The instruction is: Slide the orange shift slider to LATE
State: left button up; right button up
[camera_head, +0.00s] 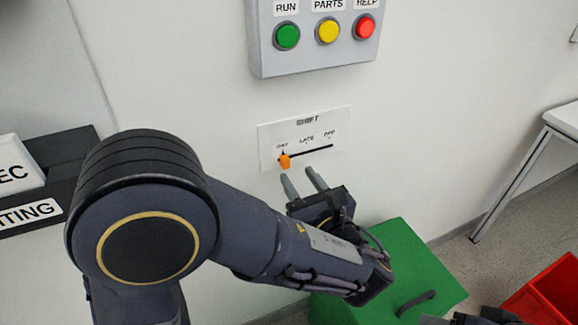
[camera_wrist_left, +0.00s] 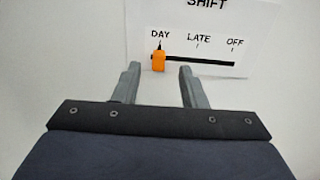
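The orange shift slider (camera_head: 285,160) sits at the left end of a black slot on the white SHIFT panel (camera_head: 262,140), under the DAY mark. The left wrist view shows the orange slider (camera_wrist_left: 158,61) below DAY, with LATE in the middle and OFF at the right of the panel (camera_wrist_left: 262,25). My left gripper (camera_head: 302,176) is open and empty. Its two grey fingers point at the wall just below and right of the slider, apart from it. In the wrist view the slider appears between the fingertips (camera_wrist_left: 159,70), beyond them.
A grey box with green, yellow and red buttons (camera_head: 327,31) is on the wall above the panel. A green box (camera_head: 415,265) stands below my left forearm. A red bin (camera_head: 550,290) is at the lower right. A small white table (camera_head: 565,115) stands at right.

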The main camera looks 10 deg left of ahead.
aim_at(287, 161)
pick_arm(q)
jog(key=x, duration=0.5)
jog(key=shift+a, duration=0.1)
grip_shut()
